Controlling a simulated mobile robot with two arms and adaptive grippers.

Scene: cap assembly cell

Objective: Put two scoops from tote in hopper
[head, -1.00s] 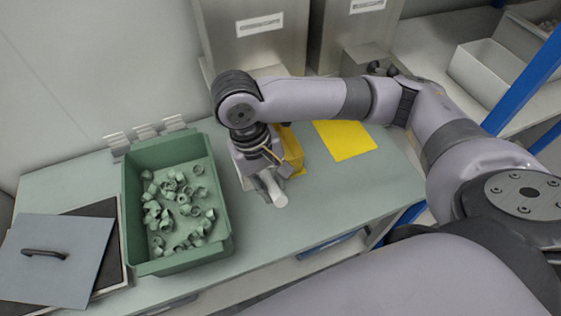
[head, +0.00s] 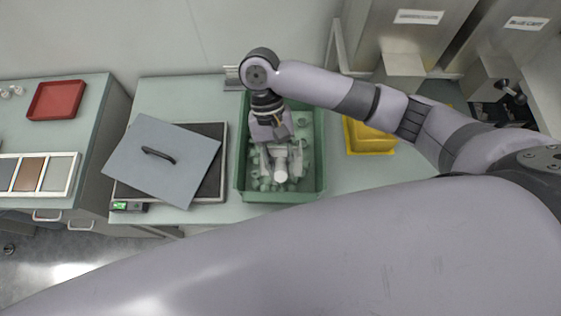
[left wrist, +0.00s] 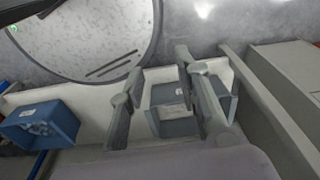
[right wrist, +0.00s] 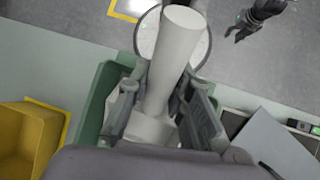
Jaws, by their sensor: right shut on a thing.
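The green tote (head: 241,150) stands on the bench in the head view and holds several small pale green caps (head: 256,182). My right gripper (head: 272,148) is down over the tote, shut on the white scoop (head: 281,175). In the right wrist view the scoop's thick white handle (right wrist: 176,50) sticks out between the fingers of my right gripper (right wrist: 158,88). The scoop's bowl is hidden. My left gripper (left wrist: 163,72) shows only in the left wrist view, open and empty. Labelled steel containers (head: 400,40) stand at the back right; I cannot tell which is the hopper.
A yellow bin (head: 368,138) stands right of the tote. A grey lid (head: 165,170) with a black handle lies tilted over a dark-topped scale left of it. A red tray (head: 57,100) is on the far-left bench. The left wrist view shows a blue bin (left wrist: 40,125).

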